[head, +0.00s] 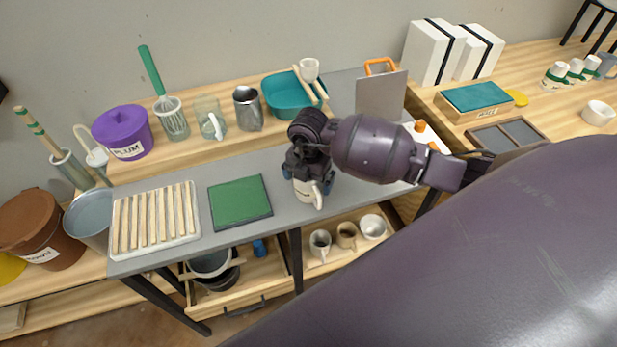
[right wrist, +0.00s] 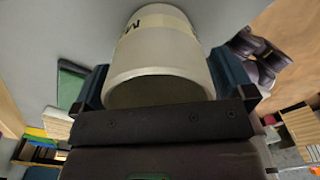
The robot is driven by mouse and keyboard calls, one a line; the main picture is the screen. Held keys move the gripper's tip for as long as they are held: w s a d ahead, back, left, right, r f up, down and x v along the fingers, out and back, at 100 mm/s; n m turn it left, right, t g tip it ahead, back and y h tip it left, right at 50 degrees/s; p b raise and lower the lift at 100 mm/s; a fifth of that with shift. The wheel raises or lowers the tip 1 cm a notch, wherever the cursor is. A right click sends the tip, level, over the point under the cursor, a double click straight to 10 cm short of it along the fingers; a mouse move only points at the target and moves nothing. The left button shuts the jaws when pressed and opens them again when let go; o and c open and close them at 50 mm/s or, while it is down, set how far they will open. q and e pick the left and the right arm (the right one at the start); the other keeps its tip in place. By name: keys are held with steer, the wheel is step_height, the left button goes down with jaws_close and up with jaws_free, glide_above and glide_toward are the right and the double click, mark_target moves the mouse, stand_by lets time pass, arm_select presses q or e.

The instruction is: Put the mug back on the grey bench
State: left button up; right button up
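The mug (head: 306,190) is pale with a cream band and dark lettering. In the head view it is upright at the front part of the grey bench (head: 268,165), right of the green mat; I cannot tell whether its base touches the bench. My right gripper (head: 309,181) comes over it from above, with a blue-tipped finger on each side. In the right wrist view the mug (right wrist: 158,50) fills the space between the fingers, which appear closed against its sides. The mug's upper part is hidden by the gripper in the head view. My left gripper is not in view.
A green mat (head: 240,201) and a slatted white tray (head: 155,219) lie left of the mug. A teal basin (head: 289,118), a jug (head: 248,108) and a grey upright panel (head: 381,97) stand behind. Several mugs sit in an open drawer (head: 340,262) below. My right arm hides the bench's right side.

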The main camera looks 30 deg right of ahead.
steer(key=shift+r, duration=0.1)
step_height(320, 180, up, 12)
steer(key=s+a+t+y, duration=0.2)
steer(key=s+a+y, duration=0.2)
steer(key=a+y, duration=0.4)
steer(key=s+a+t+y, duration=0.1)
steer(key=s+a+y, duration=0.2)
steer(key=a+y, duration=0.55)
steer(key=d+f+m+t+h, duration=0.3)
steer(key=d+m+t+h, duration=0.65)
steer(key=m+t, duration=0.6)
steer(key=s+d+f+m+g+h, duration=0.3)
steer(key=s+f+m, duration=0.1)
steer(key=f, duration=0.3)
steer(key=s+d+f+m+g+h, duration=0.3)
steer(key=s+f, duration=0.3)
steer(key=f, duration=0.2)
steer(key=shift+s+d+m+g+h, duration=0.25)
steer(key=shift+m+g+h, duration=0.2)
steer(key=shift+h, duration=0.15)
steer(key=shift+r, duration=0.1)
